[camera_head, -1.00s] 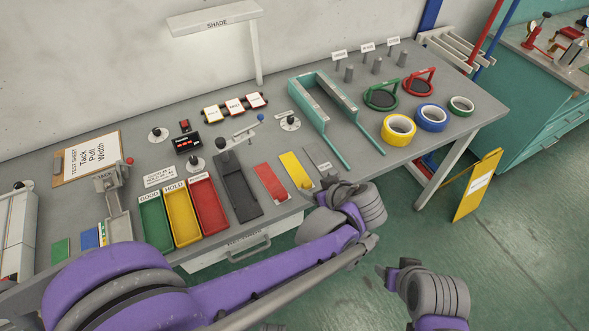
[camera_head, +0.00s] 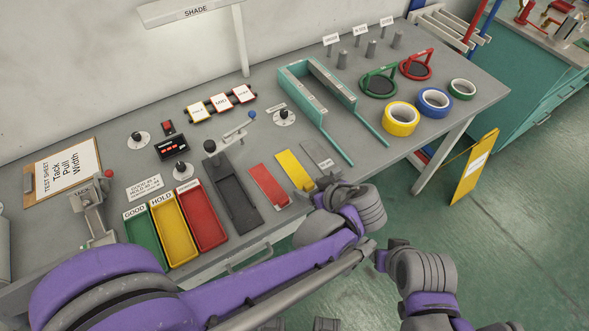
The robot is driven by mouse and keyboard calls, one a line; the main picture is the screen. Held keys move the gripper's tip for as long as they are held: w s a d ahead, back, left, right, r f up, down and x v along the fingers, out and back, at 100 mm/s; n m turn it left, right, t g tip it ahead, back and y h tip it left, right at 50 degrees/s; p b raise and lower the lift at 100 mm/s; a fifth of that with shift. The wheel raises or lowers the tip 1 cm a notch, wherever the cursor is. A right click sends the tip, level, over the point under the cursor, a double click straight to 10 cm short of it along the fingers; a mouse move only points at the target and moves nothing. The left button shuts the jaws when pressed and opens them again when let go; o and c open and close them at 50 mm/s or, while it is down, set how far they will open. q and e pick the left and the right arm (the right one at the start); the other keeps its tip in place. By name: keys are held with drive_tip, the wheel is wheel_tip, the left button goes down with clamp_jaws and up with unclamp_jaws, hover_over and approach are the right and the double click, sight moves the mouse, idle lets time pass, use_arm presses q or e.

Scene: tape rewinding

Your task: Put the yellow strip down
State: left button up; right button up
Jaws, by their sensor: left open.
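The yellow strip (camera_head: 294,170) lies flat on the grey bench near its front edge, between a red strip (camera_head: 268,185) and a grey strip (camera_head: 318,154). My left gripper (camera_head: 323,187) is open at the bench's front edge, just right of the yellow strip's near end. Its own wrist partly hides the fingers, and I cannot tell whether they touch the strip. My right gripper (camera_head: 384,256) is off the front of the bench, beside the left forearm; its jaws are too small and hidden to read.
Green, yellow and red trays (camera_head: 174,229) and a dark holder (camera_head: 232,195) stand left of the strips. A teal frame (camera_head: 322,108) stands behind to the right. Yellow, blue and green tape rolls (camera_head: 401,119) lie at the right. A yellow floor sign (camera_head: 474,168) stands beyond the bench.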

use_arm(q)
drive_tip(key=shift+s+d+r, duration=0.1)
drive_tip(key=shift+s+d, duration=0.05)
drive_tip(key=shift+s, duration=0.05)
drive_tip(key=shift+c, duration=0.2)
drive_tip(key=shift+s, duration=0.1)
drive_tip(key=shift+c, duration=1.2)
clamp_jaws()
drive_tip(key=shift+r, duration=0.1)
wheel_tip(320, 180, up, 10)
drive_tip(key=p, duration=0.1)
